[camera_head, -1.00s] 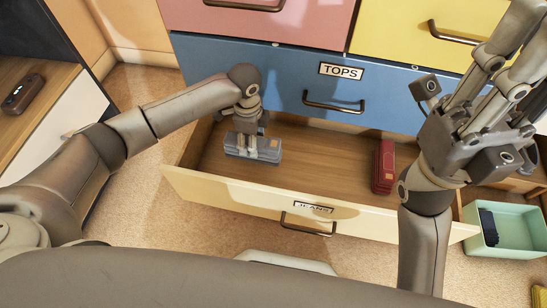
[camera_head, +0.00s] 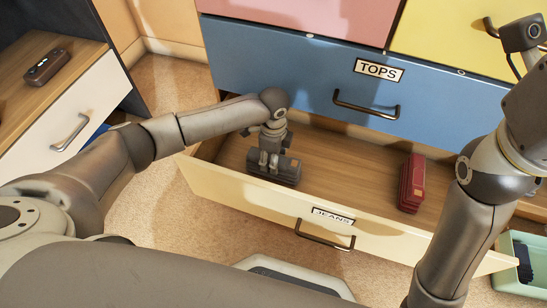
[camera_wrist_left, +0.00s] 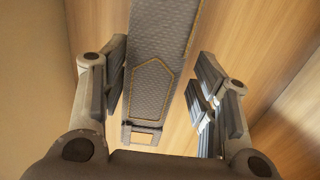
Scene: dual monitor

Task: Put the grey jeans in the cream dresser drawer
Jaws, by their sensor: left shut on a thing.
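The cream dresser drawer (camera_head: 240,200), labelled JEANS, is pulled open below the blue drawer. The grey jeans (camera_head: 285,170), a folded bundle, are inside it at its left end.
A folded red bundle (camera_head: 412,183) lies in the right part of the drawer. The drawer floor between the two bundles is clear. The blue TOPS drawer (camera_head: 300,75) is shut above. A green bin (camera_head: 508,272) stands at the lower right. A cabinet (camera_head: 50,105) is at the left.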

